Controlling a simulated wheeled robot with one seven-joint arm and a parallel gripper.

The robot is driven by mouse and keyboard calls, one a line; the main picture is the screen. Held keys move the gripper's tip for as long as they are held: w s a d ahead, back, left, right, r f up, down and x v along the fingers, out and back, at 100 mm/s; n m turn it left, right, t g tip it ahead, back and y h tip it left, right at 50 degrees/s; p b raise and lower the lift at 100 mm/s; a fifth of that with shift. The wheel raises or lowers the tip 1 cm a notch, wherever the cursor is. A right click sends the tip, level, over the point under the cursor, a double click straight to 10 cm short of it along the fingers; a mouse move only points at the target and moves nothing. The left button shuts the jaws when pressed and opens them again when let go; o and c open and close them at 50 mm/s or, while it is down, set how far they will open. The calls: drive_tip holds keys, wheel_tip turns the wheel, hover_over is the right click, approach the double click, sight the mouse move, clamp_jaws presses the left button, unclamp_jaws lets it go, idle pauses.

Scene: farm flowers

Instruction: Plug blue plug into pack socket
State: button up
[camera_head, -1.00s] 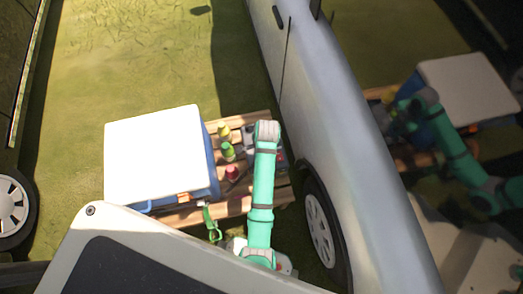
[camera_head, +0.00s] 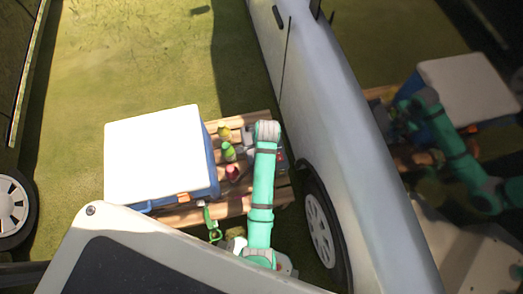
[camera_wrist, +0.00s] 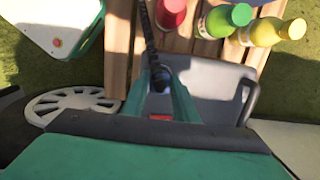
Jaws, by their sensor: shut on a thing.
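In the wrist view my gripper (camera_wrist: 160,105) is shut on the dark blue plug (camera_wrist: 160,75), with a black coiled cable (camera_wrist: 148,35) running up from it. The grey pack (camera_wrist: 207,82) with a dark side handle lies directly beyond the fingers. A small red patch shows between the fingers. The socket itself is hidden, so I cannot tell whether the plug touches it or is in it. In the head view the pack (camera_head: 281,157) is mostly covered by my green arm, and my gripper and the plug are hidden.
A wooden pallet (camera_head: 180,217) carries a blue cooler with a white lid (camera_head: 155,150) and red (camera_head: 232,172), green (camera_head: 228,151) and yellow (camera_head: 224,132) bottles. A silver car (camera_head: 335,130) stands close on the right. Open grass (camera_head: 130,60) lies behind.

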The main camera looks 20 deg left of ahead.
drive_tip(key=shift+f, duration=0.6)
drive_tip(key=o, duration=1)
drive_tip(key=shift+o, duration=0.2)
